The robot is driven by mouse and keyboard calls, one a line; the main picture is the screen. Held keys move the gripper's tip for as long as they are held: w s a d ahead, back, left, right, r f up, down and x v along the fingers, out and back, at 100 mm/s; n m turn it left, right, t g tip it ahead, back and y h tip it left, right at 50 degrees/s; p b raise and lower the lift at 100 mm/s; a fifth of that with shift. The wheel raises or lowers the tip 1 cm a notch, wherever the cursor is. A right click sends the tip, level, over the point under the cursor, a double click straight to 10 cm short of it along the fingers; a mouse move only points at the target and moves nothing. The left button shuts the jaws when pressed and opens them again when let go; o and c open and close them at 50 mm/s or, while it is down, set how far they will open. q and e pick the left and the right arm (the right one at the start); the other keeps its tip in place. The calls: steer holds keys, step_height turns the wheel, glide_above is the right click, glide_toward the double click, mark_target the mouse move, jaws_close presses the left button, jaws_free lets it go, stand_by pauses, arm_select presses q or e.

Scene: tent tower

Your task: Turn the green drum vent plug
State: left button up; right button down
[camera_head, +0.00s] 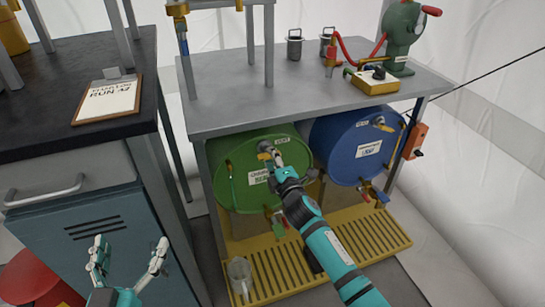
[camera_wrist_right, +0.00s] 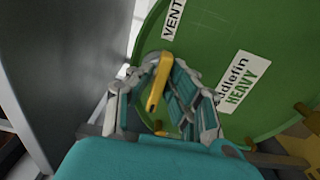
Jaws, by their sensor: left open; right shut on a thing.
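The green drum (camera_head: 232,172) lies on its side under the metal bench, its round end facing me. Its vent plug (camera_head: 264,148) has a yellow handle and sits near the top of that end, beside the VENT label; the handle also shows in the right wrist view (camera_wrist_right: 160,78). My right gripper (camera_head: 274,160) reaches to the drum end. In the right wrist view its fingers (camera_wrist_right: 163,88) are closed around the yellow handle. My left gripper (camera_head: 127,256) is open and empty, low at the left in front of the teal cabinet.
A blue drum (camera_head: 340,148) lies to the right of the green one. Below them is a yellow slotted drip tray (camera_head: 375,238) with a clear jug (camera_head: 239,275) at its left. The bench top (camera_head: 235,108) overhangs the drums. A dark-topped cabinet (camera_head: 60,60) stands at the left.

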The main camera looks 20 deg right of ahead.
steer(key=shift+f, duration=0.1)
stand_by(0.3)
steer(key=c, duration=1.4)
jaws_free()
steer(key=shift+o, duration=0.2)
steer(key=s, duration=1.2)
steer(key=shift+d, duration=0.25)
